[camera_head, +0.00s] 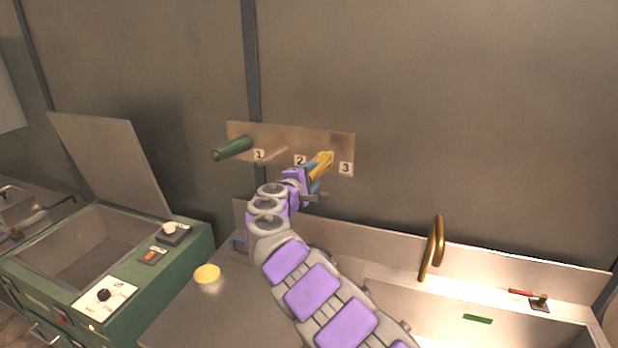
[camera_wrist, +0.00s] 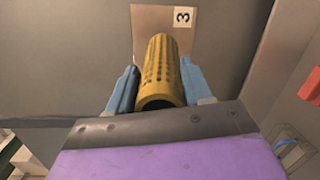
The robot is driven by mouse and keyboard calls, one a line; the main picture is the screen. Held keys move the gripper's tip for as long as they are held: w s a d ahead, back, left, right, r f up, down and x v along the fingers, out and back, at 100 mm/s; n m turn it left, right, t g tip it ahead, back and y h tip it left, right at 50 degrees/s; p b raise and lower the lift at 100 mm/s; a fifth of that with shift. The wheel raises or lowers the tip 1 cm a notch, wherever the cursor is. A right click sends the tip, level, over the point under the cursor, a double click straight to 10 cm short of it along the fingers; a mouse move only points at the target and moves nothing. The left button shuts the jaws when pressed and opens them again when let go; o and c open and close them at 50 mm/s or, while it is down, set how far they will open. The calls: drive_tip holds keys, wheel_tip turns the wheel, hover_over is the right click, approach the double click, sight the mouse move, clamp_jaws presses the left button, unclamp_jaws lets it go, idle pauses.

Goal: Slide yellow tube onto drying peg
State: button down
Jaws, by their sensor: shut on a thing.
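No peg shows beside label 3. I cannot tell whether one is inside the tube or whether the tube touches the board. A bare peg (camera_head: 273,156) is left of label 2.
A green tube (camera_head: 232,148) sits on the board left of label 1. Below are a counter with a yellow-topped jar (camera_head: 207,275), a sink with a brass faucet (camera_head: 433,248), and a green machine (camera_head: 150,270) with a raised lid. The wall right of the board is clear.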

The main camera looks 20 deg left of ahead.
drive_tip(key=shift+a+p+x, duration=0.25)
drive_tip(key=shift+p+x, duration=0.15)
drive_tip(key=shift+x, duration=0.75)
drive_tip(key=shift+w+f, duration=0.1)
drive_tip(key=shift+w, duration=0.1)
drive_tip(key=shift+w+d+p, duration=0.1)
drive_tip(key=shift+w+p, duration=0.35)
drive_tip(key=shift+w, duration=0.2)
drive_tip(key=shift+w+d+f, duration=0.1)
drive_tip(key=shift+w+f, duration=0.1)
drive_tip(key=shift+w, duration=0.25)
drive_tip(key=shift+w+r+p, duration=0.1)
drive_tip(key=shift+w+p, duration=0.3)
drive_tip(key=shift+p, duration=0.2)
drive_tip(key=shift+p+x, duration=0.55)
drive_tip(key=shift+x, duration=0.3)
drive_tip(key=shift+w, duration=0.2)
drive_tip(key=shift+c, duration=1.9)
unclamp_jaws()
